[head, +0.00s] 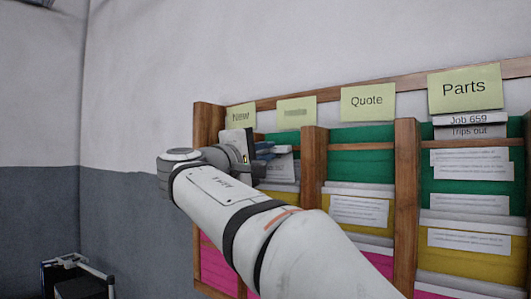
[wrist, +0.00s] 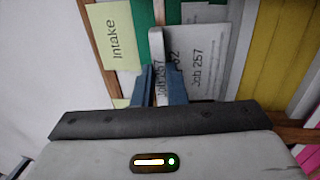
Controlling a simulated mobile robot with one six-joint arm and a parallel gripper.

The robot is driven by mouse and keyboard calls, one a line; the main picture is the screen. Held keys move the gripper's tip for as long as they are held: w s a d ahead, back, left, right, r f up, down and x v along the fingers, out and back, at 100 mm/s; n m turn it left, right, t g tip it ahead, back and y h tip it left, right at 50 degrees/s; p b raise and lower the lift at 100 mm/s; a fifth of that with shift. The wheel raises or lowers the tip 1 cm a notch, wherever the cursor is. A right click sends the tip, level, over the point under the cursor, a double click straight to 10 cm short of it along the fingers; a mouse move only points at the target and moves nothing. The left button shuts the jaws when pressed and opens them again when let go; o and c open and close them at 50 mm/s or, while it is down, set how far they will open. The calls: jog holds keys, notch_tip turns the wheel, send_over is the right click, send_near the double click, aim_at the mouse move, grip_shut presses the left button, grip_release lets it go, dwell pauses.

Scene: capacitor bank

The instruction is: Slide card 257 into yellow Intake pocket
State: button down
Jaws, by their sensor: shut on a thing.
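My gripper (wrist: 160,72) is shut on a pale card marked Job 257 (wrist: 160,88), a thin strip between its blue fingers in the wrist view. In the head view my gripper (head: 268,151) is at the rack's left part, beneath a blurred label. Another pale face reading Job 257 (wrist: 203,72) lies just beside the fingers; I cannot tell whether it is the same card. The Intake label (wrist: 113,36) is close by at upper left. A yellow pocket (wrist: 265,50) shows to the right, and the column's yellow pocket (head: 285,188) is partly hidden by my arm in the head view.
The wooden wall rack (head: 406,200) has upright dividers and green, yellow and pink pockets. Labels New (head: 240,117), Quote (head: 367,103) and Parts (head: 464,88) stand on top. Papers fill the right columns. A black-and-white object (head: 77,276) stands at lower left.

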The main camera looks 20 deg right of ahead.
aim_at(277, 169)
jog(key=shift+f, duration=0.1)
dwell(0.3)
jog(key=shift+f+b, duration=1)
jog(key=shift+b, duration=0.2)
jog(key=shift+w+d+g+y+p, duration=0.1)
jog(key=shift+d+g+y+p, duration=0.25)
jog(key=shift+p, duration=0.6)
jog(key=shift+a, duration=0.1)
jog(key=shift+f+b, duration=1.05)
jog(key=c, duration=1.4)
grip_release()
